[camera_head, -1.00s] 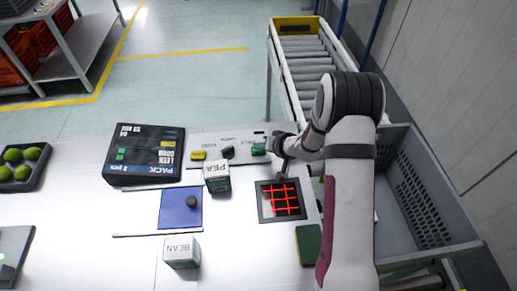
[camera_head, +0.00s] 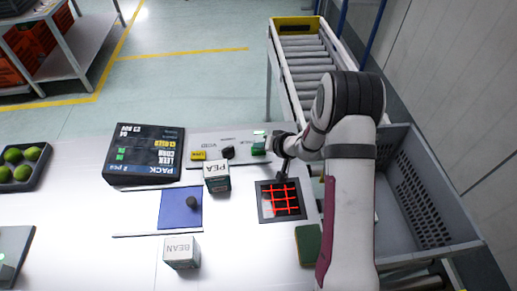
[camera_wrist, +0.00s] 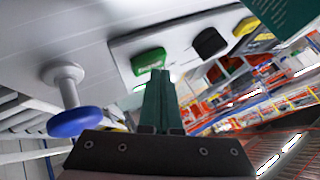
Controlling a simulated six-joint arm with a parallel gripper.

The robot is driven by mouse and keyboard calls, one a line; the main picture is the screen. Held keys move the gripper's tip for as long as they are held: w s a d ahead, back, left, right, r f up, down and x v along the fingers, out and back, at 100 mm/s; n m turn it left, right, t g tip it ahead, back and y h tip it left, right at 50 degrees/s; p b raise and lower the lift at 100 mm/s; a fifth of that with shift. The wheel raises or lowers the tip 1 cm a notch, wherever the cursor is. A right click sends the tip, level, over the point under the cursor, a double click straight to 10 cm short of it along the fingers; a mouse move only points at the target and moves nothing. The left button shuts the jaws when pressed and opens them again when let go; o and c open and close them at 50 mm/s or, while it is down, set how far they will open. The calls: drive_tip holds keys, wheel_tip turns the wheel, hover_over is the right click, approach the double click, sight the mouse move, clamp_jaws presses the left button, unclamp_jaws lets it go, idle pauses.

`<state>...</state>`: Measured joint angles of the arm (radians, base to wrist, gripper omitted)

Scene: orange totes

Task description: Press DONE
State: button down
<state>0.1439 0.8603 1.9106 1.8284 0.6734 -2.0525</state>
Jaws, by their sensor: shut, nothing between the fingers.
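A grey panel (camera_head: 240,138) at the back of the white table carries a green button (camera_head: 259,149), a black knob (camera_head: 228,152) and a yellow button (camera_head: 198,155). Its lettering is too small to read surely, so I cannot confirm which button is DONE. My gripper (camera_wrist: 157,78) is shut and empty. In the wrist view its dark green fingers point at the green button (camera_wrist: 149,60), with the tips just short of or at its near edge; contact cannot be told. In the head view my wrist is at the panel's right end.
A black display (camera_head: 145,152) stands left of the panel. A PEA box (camera_head: 217,178), a BEAN box (camera_head: 182,252), a blue mat (camera_head: 172,210) and a red-lined black square (camera_head: 264,208) lie in front. A grey tote (camera_head: 430,190) stands at right; a roller conveyor (camera_head: 302,65) is behind.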

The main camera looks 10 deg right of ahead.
drive_tip(key=shift+r, duration=0.55)
drive_tip(key=shift+r, duration=2.5)
wheel_tip(320, 180, up, 5)
drive_tip(key=y, duration=0.1)
hover_over(260, 152)
drive_tip(key=s+a, duration=0.3)
drive_tip(key=s+a+r+g+y, duration=0.1)
drive_tip(key=s+a+r+g, duration=0.1)
drive_tip(key=s+r, duration=0.35)
drive_tip(key=s+a+r+g, duration=0.2)
drive_tip(key=s+a+r, duration=0.1)
drive_tip(key=s, duration=0.6)
drive_tip(key=s+d+m+g+h, duration=0.1)
drive_tip(key=s+d, duration=0.3)
drive_tip(key=s, duration=0.6)
drive_tip(key=s+d+m+g+h, duration=0.2)
drive_tip(key=s+d+h, duration=0.2)
drive_tip(key=s, duration=0.6)
drive_tip(key=shift+d+f+m+g+h, duration=0.2)
drive_tip(key=shift+d+m+g+h, duration=0.1)
drive_tip(key=shift+m, duration=0.1)
